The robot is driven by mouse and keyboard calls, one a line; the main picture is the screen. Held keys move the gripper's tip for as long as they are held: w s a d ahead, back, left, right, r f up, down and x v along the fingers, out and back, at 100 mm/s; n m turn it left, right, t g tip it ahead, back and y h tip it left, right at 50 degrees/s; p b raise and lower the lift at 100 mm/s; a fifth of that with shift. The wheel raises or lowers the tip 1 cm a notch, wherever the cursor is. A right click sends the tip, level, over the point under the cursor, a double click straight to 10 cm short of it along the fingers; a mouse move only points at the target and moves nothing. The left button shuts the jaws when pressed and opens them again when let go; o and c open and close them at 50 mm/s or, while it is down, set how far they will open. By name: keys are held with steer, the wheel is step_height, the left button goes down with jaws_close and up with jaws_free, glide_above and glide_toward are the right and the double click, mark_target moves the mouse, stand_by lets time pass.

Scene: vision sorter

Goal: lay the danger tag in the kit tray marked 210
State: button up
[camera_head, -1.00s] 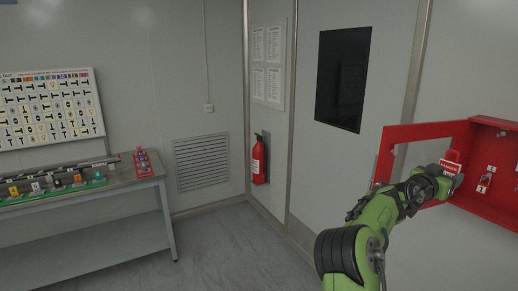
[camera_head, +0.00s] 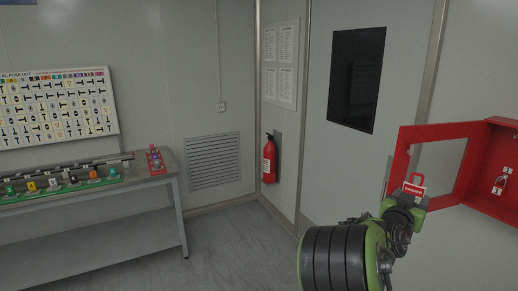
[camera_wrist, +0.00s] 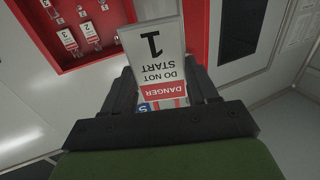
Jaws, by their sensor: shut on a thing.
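The danger tag (camera_head: 413,189), white with a red band, is held by my gripper (camera_head: 406,201) in front of the open red cabinet door. In the wrist view the danger tag (camera_wrist: 152,45) reads DANGER, DO NOT START and 1, upside down, standing out beyond the two dark fingers. My gripper (camera_wrist: 163,95) is shut on its near end. I cannot make out any tray marked 210 in either view.
The red cabinet (camera_head: 490,197) on the right wall stands open; the wrist view shows tags numbered 2 and 3 in it. A bench (camera_head: 120,200) at left carries green strips with small coloured items and a red rack (camera_head: 155,160). The floor between is clear.

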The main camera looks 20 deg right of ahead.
steer(key=w+a+f+n+t+y, duration=0.3)
steer(key=a+f+n+y, duration=0.1)
steer(key=a, duration=1)
steer(key=w+a+f+n+t+y, duration=0.3)
steer(key=a+f+y, duration=0.3)
steer(key=a, duration=0.8)
steer(key=w+a+f+n+t+y, duration=0.3)
steer(key=a+f+n+y, duration=0.2)
steer(key=a, duration=0.9)
steer(key=shift+a+f+t+y, duration=0.15)
steer(key=shift+f+t+y, duration=0.2)
steer(key=shift+f, duration=0.6)
